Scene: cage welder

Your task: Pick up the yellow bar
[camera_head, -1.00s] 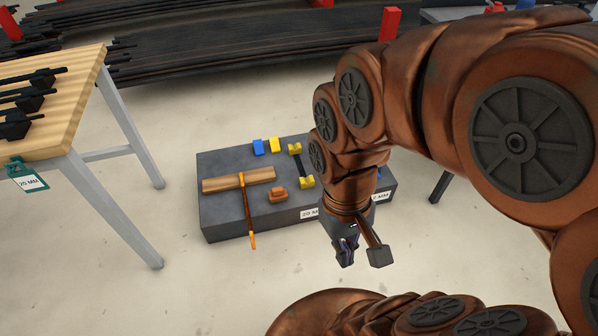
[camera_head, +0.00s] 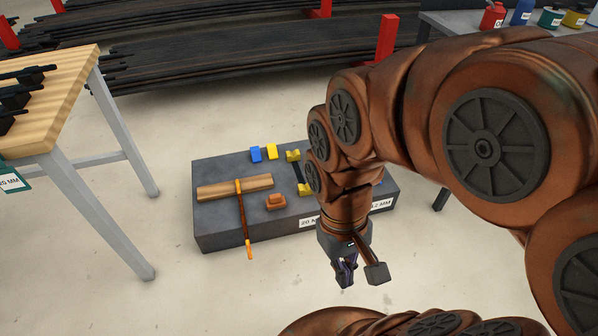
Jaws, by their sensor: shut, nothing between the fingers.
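A small bright yellow block (camera_head: 272,151) lies near the back edge of the grey slab (camera_head: 225,227), beside a blue block (camera_head: 255,154). To its right is a dark bar with yellow ends (camera_head: 293,155); my arm partly hides it. I cannot tell which of these yellow things is the task's yellow bar. My gripper (camera_head: 345,274) points down near the front right of the slab in the picture, apart from both yellow things. Its fingers look shut and empty.
A wooden piece (camera_head: 215,190) lies on the slab with an orange-tipped rod (camera_head: 243,215) across it. A small orange-brown piece (camera_head: 276,201) sits beside them. A wooden-topped table (camera_head: 60,90) stands left. Dark stock lies on a rack (camera_head: 240,60) behind. Floor between is clear.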

